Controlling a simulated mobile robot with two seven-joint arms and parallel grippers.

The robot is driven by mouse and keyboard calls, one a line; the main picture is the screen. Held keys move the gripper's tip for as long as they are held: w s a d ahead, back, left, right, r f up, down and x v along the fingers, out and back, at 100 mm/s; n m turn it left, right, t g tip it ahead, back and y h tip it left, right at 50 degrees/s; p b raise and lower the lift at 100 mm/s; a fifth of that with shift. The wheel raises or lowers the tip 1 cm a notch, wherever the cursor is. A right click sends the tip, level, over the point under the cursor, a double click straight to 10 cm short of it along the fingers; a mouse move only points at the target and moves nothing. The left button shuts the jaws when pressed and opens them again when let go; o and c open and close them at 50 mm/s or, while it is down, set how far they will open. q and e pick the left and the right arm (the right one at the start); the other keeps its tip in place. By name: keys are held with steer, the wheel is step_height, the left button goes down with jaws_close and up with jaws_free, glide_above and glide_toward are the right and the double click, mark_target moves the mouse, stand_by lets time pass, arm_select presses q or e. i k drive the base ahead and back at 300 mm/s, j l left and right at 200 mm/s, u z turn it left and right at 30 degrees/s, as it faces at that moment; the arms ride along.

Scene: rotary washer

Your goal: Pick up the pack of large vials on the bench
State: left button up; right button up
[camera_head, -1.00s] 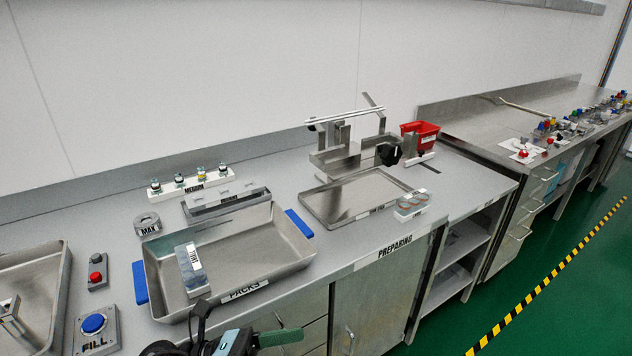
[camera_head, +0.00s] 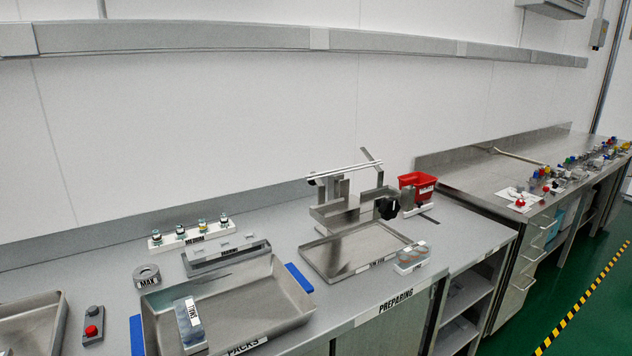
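A small clear pack of round-topped vials (camera_head: 412,258) with a white label stands on the bench near its front edge, beside the flat metal tray. Another clear bluish pack (camera_head: 188,326) with a white label leans in the left part of the metal PACKS tray (camera_head: 264,281). Both labels are too small to read surely, so I cannot tell which pack holds large vials. Neither gripper shows in the head view.
A flat metal tray (camera_head: 352,251) lies in front of a metal fixture (camera_head: 346,204) and a red bin (camera_head: 417,190). A white rack of several vials (camera_head: 192,234), a MAX ring (camera_head: 147,276) and a red button box (camera_head: 92,326) are at the left.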

mark_target(409, 258)
steer(key=u, duration=0.45)
steer(key=i+l+u, duration=0.1)
steer(key=l+u, duration=0.95)
steer(key=l, duration=1.35)
steer(key=k+l, duration=0.15)
steer(key=l, duration=0.5)
steer(key=l+u, duration=0.1)
steer(key=l, duration=0.5)
